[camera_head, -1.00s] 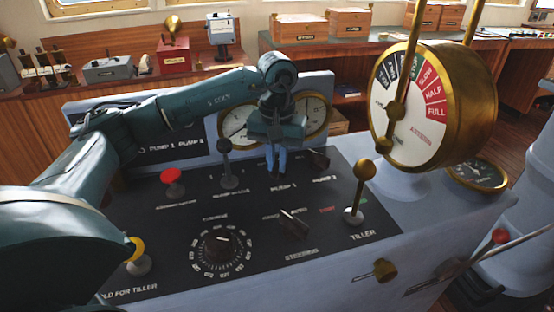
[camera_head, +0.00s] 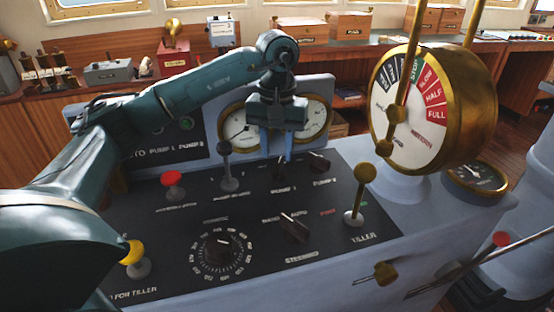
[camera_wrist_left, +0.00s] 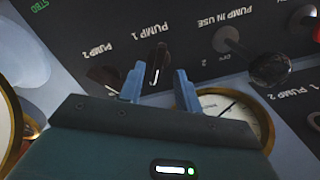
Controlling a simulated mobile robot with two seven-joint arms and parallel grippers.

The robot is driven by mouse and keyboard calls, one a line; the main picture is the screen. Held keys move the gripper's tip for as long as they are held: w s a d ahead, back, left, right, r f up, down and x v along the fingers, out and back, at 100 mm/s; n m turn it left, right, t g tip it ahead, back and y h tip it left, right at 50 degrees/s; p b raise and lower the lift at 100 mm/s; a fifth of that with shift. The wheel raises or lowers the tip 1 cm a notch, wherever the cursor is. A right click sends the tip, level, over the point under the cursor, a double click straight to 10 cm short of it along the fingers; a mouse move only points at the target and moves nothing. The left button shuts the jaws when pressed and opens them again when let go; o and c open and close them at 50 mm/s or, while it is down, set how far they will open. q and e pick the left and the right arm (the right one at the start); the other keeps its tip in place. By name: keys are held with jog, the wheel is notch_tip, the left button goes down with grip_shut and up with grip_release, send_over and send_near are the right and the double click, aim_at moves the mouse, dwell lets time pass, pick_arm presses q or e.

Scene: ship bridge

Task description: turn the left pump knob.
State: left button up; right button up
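The left pump knob (camera_head: 281,171), a dark knob above the PUMP 1 label, stands on the black console panel. It also shows in the wrist view (camera_wrist_left: 158,62), its ridge roughly upright in that picture. My left gripper (camera_head: 278,153) is just above and behind the knob, its blue fingers pointing down. In the wrist view the left gripper (camera_wrist_left: 160,82) is open, its fingers apart with the knob beyond the gap between their tips. The fingers look clear of the knob. My right gripper is in neither view.
The PUMP 2 knob (camera_head: 319,162) is close on the right. Two round gauges stand behind the gripper. The large brass telegraph (camera_head: 430,105) rises on the right.

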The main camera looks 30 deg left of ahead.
aim_at(277, 166)
pick_arm(q)
notch_tip(277, 166, up, 9)
jog(key=p, duration=0.1)
dwell(0.4)
